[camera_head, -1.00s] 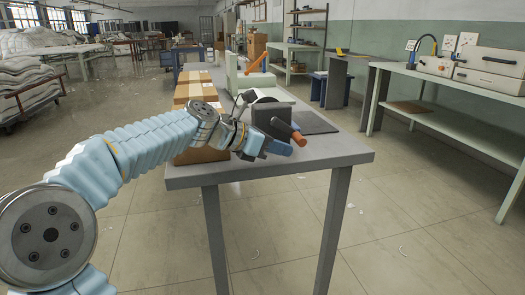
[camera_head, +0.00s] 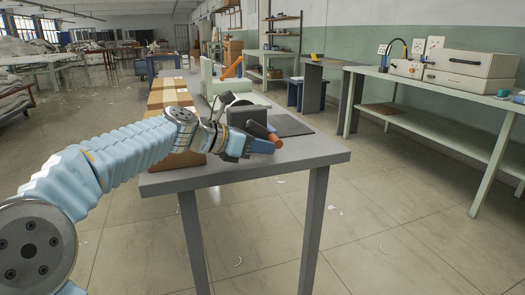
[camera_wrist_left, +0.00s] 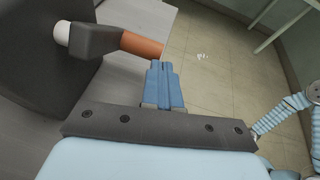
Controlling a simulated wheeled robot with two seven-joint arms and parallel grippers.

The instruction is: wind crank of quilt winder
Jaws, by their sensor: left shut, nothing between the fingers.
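The quilt winder stands on the grey table. Its dark grey block (camera_head: 243,114) carries a dark crank arm (camera_head: 257,130) with an orange handle (camera_head: 274,141) pointing towards the lower right. My left gripper (camera_head: 263,147) is shut and empty, just below and left of the handle in the head view. In the left wrist view, the shut blue fingers (camera_wrist_left: 164,66) lie beside the free end of the orange handle (camera_wrist_left: 142,46), close to it; I cannot tell whether they touch. The crank arm (camera_wrist_left: 98,41) also shows there, with a white end at its left. My right gripper is not in view.
Cardboard boxes (camera_head: 168,97) line the left side of the grey table (camera_head: 315,153), behind my left arm. A dark flat plate (camera_head: 288,125) lies right of the winder. A green bench (camera_head: 440,112) with white cases stands at right. Open floor lies between them.

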